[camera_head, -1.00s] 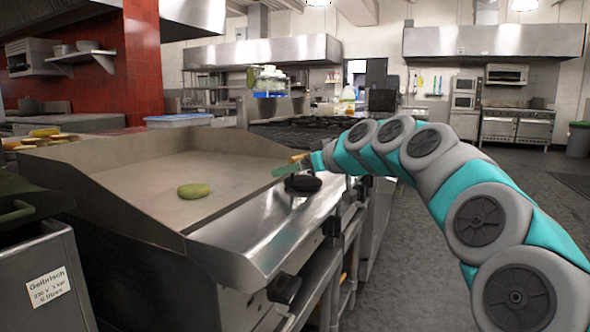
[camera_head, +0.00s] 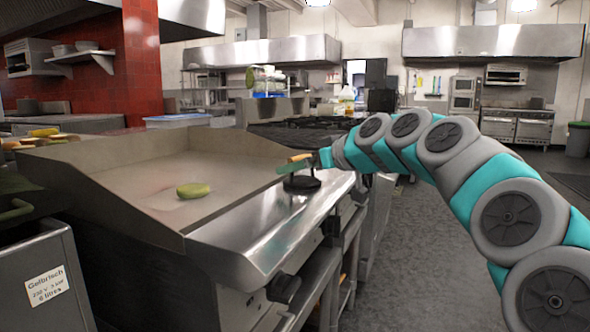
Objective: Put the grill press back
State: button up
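The grill press, a dark round plate (camera_head: 302,184) with a post and a wooden handle (camera_head: 300,157), is at the steel front ledge (camera_head: 262,233) of the griddle. The plate looks level and seems to rest on the ledge, though a small gap underneath cannot be ruled out. My gripper (camera_head: 290,166) reaches in from the right at handle height. One teal finger lies in front of the handle, just below its visible top. The other finger is hidden, so whether the fingers close on the handle is unclear.
A green piece of food (camera_head: 193,190) lies on the griddle plate (camera_head: 130,175), inside its raised walls. A burner range (camera_head: 310,127) stands behind. A grey fryer (camera_head: 40,275) is at front left. The floor (camera_head: 420,260) to the right is clear.

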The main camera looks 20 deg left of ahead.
jog(key=v, duration=0.9)
jog(key=shift+d, duration=0.15)
jog(key=shift+r, duration=0.1)
